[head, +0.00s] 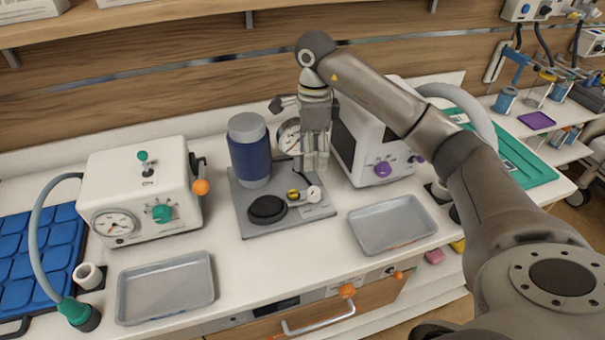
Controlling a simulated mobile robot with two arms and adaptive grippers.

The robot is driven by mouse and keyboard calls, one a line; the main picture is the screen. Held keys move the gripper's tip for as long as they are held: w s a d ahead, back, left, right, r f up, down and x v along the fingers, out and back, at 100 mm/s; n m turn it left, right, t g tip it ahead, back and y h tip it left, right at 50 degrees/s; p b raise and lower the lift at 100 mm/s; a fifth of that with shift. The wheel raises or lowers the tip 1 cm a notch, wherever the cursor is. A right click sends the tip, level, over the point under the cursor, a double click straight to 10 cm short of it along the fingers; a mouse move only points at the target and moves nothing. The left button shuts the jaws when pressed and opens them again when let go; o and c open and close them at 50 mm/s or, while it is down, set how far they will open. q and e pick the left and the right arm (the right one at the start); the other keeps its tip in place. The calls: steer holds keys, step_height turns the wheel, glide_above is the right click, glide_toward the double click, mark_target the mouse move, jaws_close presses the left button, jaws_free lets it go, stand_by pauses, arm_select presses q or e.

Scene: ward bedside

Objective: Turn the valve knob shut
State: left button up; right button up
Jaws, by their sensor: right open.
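A grey board (247,228) stands on the white counter and carries a blue cylinder with a grey cap (250,158), a round dial gauge (289,138), a black round disc (267,209), a small yellow-and-black knob (293,194) and a small white round part (313,193). I cannot tell for certain which of these is the valve knob. My right gripper (315,163) points down above the right half of the board, just behind the white part. It is open and empty, and it partly covers the gauge. My left gripper is not in view.
A white machine with a teal knob (143,180) stands left. Another white machine with a purple knob (372,143) is close right of my gripper. Empty grey trays lie in front, left (167,287) and right (392,224). A wooden shelf (120,17) hangs above.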

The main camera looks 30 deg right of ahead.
steer(key=p, duration=0.2)
glide_above(314, 190)
step_height(314, 190, down, 6)
steer(key=shift+s+d+r, duration=0.1)
steer(key=shift+s+r, duration=0.05)
steer(key=shift+r, duration=0.1)
steer(key=f, duration=0.3)
steer(key=shift+w+p, duration=0.2)
steer(key=shift+p, duration=0.1)
steer(key=shift+f, duration=0.9)
steer(key=shift+c, duration=1.1)
steer(key=c, duration=0.8)
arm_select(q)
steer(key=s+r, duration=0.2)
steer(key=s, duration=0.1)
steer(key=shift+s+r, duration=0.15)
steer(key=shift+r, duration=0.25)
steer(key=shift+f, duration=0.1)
